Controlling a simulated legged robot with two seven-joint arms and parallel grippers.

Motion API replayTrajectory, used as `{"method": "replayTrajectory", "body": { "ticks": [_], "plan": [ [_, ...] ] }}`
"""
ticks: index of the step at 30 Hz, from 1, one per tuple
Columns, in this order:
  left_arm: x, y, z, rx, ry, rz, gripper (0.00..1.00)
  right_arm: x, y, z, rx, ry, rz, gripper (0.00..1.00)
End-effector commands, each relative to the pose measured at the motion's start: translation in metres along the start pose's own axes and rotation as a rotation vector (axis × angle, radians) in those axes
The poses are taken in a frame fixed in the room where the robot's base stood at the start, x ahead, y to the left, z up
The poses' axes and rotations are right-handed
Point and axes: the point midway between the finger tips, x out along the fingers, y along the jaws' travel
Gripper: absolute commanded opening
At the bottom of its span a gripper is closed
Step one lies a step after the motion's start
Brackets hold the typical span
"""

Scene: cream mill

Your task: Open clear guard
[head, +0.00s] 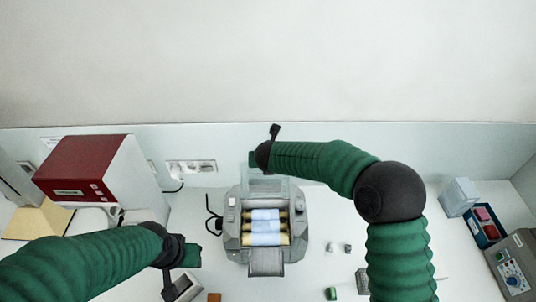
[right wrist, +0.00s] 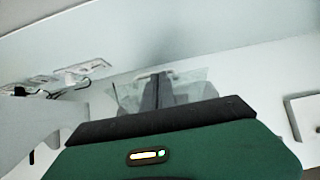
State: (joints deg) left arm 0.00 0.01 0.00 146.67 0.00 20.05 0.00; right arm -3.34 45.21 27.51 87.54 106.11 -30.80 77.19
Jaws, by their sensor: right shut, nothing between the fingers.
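The mill (head: 234,238) stands on the counter in the middle of the head view, with its yellow rollers and a pale blue sheet over them in plain sight. The clear guard (head: 286,186) is a see-through panel at the back of the mill, behind the rollers; its exact tilt is hard to tell. In the right wrist view the guard (right wrist: 194,90) shows around the dark fingers of my right gripper (right wrist: 158,88), which is shut and empty. Whether the fingers touch the panel is unclear. My left gripper (head: 172,282) is low at the left, its fingers unclear.
A red and white box (head: 90,170) stands at the left by the wall sockets (head: 192,166). A grey control box (head: 512,262), a blue tray (head: 484,240) and a pale container (head: 459,196) stand at the right. Small blocks lie right of the mill.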

Motion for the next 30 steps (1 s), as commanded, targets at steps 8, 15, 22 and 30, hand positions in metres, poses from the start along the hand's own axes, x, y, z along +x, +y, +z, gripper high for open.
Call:
{"method": "replayTrajectory", "body": {
  "ticks": [8,15,22,30],
  "plan": [
    [0.0,0.0,0.0,0.0,0.0,0.0,0.36,0.001,0.0,0.0,0.0,0.002,0.0,0.0],
    [0.004,0.0,0.001,0.0,0.0,0.0,0.36,-0.006,0.001,0.0,0.002,0.0,0.002,0.0],
    [0.025,0.0,0.006,0.0,0.0,0.0,0.36,-0.061,0.0,-0.001,0.001,-0.006,0.0,0.0],
    [0.038,0.0,0.009,0.0,0.0,0.0,0.36,-0.137,0.0,0.0,0.001,-0.004,-0.002,0.0]
  ]
}}
